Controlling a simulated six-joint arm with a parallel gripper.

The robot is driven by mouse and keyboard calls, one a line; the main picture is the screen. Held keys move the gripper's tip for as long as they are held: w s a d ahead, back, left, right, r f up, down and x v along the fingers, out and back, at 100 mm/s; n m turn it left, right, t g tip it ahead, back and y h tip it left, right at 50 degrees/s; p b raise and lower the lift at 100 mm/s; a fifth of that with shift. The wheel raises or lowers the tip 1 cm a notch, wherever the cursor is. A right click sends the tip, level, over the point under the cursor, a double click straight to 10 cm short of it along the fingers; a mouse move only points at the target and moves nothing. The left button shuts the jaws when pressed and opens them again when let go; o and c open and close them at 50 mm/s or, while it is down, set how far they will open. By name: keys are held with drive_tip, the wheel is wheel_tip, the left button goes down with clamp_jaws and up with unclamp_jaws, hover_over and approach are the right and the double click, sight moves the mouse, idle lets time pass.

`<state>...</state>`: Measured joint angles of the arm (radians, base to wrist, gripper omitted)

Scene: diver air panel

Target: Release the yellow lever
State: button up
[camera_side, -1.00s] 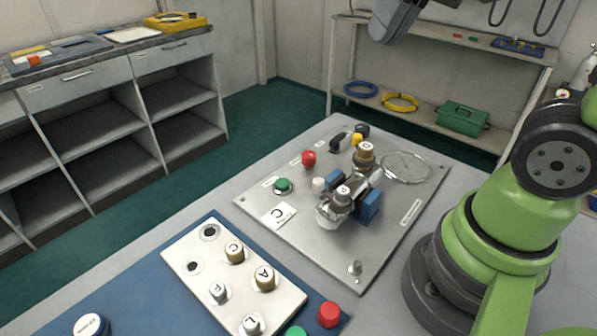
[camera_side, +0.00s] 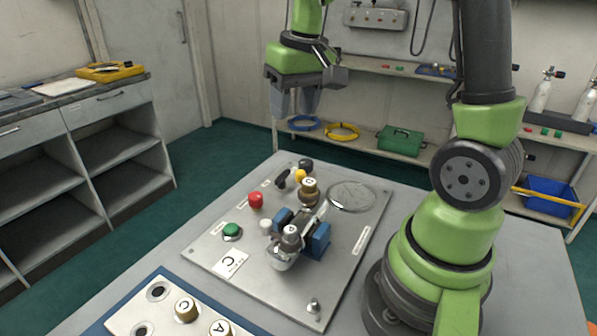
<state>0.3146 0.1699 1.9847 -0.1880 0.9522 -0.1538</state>
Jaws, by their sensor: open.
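In the side view, a small yellow knob (camera_side: 300,176), which looks like the yellow lever's tip, is near the back of the grey metal panel (camera_side: 215,258). Black handle-like parts are beside it, and its exact shape is too small to tell. My gripper (camera_side: 296,106) hangs above the back of the panel with its grey fingers pointing down. It is open and empty, and appears well apart from the yellow knob.
The panel also carries a red knob (camera_side: 256,200), a green button (camera_side: 232,231), a brass-topped fitting (camera_side: 309,188), a blue clamp-like block (camera_side: 318,240) and a round gauge-like ring (camera_side: 351,196). A white plate with lettered caps (camera_side: 157,292) stands in front.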

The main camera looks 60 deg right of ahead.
drive_tip(key=g, duration=0.2)
approach(300, 171)
drive_tip(key=shift+d, duration=0.1)
wheel_tip(300, 171, down, 10)
drive_tip(key=shift+f, duration=0.1)
